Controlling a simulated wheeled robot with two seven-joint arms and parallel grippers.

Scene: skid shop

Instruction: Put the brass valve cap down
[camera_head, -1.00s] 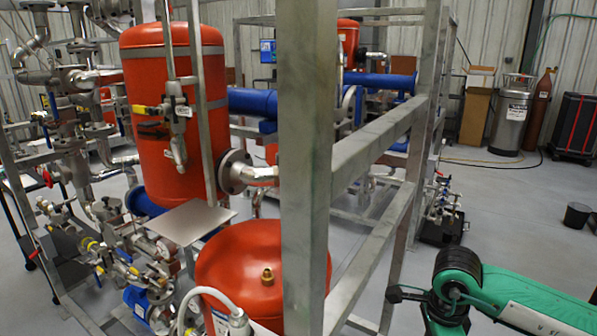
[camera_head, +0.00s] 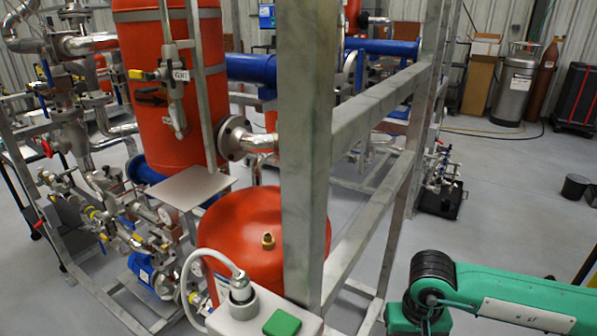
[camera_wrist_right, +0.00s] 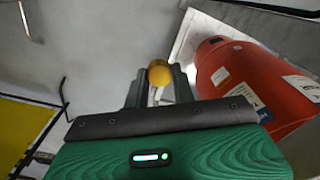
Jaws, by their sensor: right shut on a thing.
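The brass valve cap (camera_wrist_right: 159,73) is a small round yellow-gold thing at the fingertips of my right gripper (camera_wrist_right: 158,90) in the right wrist view. The gripper is shut on it, and the fingers hide its lower side. In the head view my green right arm comes in at the lower right; its fingers and the cap are not seen there. A brass fitting (camera_head: 268,240) stands on top of the rounded red tank (camera_head: 240,213). My left gripper is not in view.
A grey steel frame post (camera_head: 305,150) and rails (camera_head: 380,110) stand between the tank and my right arm. A flat grey plate (camera_head: 188,187) sits left of the tank. A pale box (camera_head: 235,318) with a cable is in front.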

